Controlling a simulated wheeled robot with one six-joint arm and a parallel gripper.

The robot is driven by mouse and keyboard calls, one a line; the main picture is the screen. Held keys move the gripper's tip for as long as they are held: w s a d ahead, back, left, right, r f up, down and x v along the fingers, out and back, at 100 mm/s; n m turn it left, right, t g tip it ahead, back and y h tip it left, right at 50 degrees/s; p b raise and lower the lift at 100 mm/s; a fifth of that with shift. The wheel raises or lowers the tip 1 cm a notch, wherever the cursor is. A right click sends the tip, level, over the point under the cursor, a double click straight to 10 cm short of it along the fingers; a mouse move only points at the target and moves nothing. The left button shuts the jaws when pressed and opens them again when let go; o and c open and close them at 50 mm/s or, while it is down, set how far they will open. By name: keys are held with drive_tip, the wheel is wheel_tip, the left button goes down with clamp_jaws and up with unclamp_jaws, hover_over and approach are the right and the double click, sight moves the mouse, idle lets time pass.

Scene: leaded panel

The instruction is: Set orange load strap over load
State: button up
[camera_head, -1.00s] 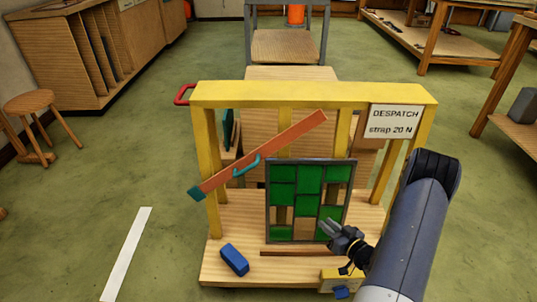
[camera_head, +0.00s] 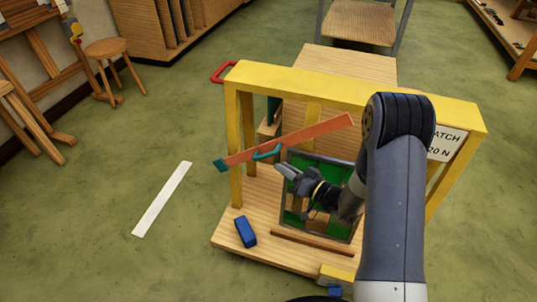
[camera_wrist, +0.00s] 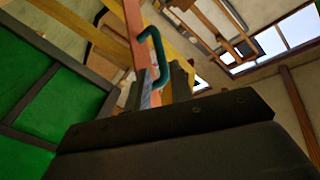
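The orange strap (camera_head: 310,135) is a flat bar that slopes up to the right across the yellow frame. It has a teal end (camera_head: 220,165) and a teal handle (camera_head: 268,152). The leaded panel (camera_head: 330,170), with green panes, stands upright under the frame, partly hidden by my arm. My gripper (camera_head: 281,168) is just below and right of the handle. In the wrist view the handle (camera_wrist: 152,50) lies ahead of my gripper (camera_wrist: 158,88), whose fingers look apart. I cannot tell whether they touch the handle.
The yellow frame (camera_head: 300,78) stands on a wooden base with a blue block (camera_head: 245,231) and a brown strip (camera_head: 311,249). A red handle (camera_head: 222,72) sticks out at its upper left. The sign (camera_head: 447,143) is partly behind my arm. Green floor is open to the left.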

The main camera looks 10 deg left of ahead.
sight(265, 156)
drive_tip(key=b+x, duration=0.1)
drive_tip(key=x, duration=0.7)
drive_tip(key=shift+a, duration=0.1)
clamp_jaws()
